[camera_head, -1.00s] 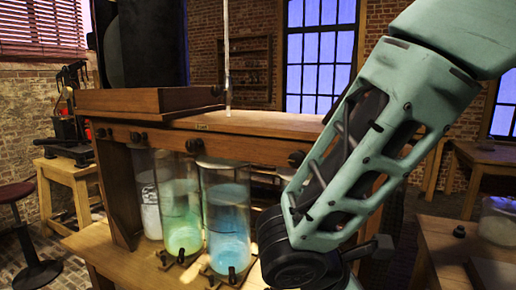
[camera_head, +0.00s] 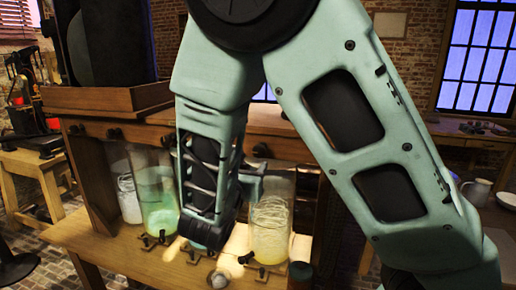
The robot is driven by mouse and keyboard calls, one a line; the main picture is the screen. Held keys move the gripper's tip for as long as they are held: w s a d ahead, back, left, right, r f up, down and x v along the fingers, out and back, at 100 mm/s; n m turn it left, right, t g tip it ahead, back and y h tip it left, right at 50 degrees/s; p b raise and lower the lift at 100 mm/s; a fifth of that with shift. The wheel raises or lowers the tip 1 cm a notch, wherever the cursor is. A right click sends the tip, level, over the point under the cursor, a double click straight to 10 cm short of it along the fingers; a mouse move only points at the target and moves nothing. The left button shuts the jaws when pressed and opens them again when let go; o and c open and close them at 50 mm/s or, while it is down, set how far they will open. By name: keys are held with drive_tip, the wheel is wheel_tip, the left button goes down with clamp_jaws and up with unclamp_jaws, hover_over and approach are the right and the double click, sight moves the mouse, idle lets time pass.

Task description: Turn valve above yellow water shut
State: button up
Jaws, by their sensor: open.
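The jar of pale yellow water (camera_head: 270,236) stands on the bench's lower shelf, right of my arm. A dark valve knob (camera_head: 262,150) sits on the wooden rail above it. Its exact turn angle is too small to tell. My gripper (camera_head: 251,187) shows only in part beside my wrist, in front of the jar's upper part and below the knob. It is open, with no object visible in it; its fingertips are not clear. It appears apart from the knob, though depth is hard to judge.
A green-water jar (camera_head: 159,205) and a clear jar (camera_head: 129,200) stand to the left. The blue-water jar (camera_head: 205,236) is mostly hidden behind my forearm. Small dark fittings (camera_head: 246,257) line the shelf front. A table (camera_head: 480,142) with bowls stands at right.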

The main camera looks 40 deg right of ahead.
sight(258, 153)
drive_tip(key=p+x, duration=0.2)
drive_tip(key=x, duration=0.8)
drive_tip(key=c, duration=1)
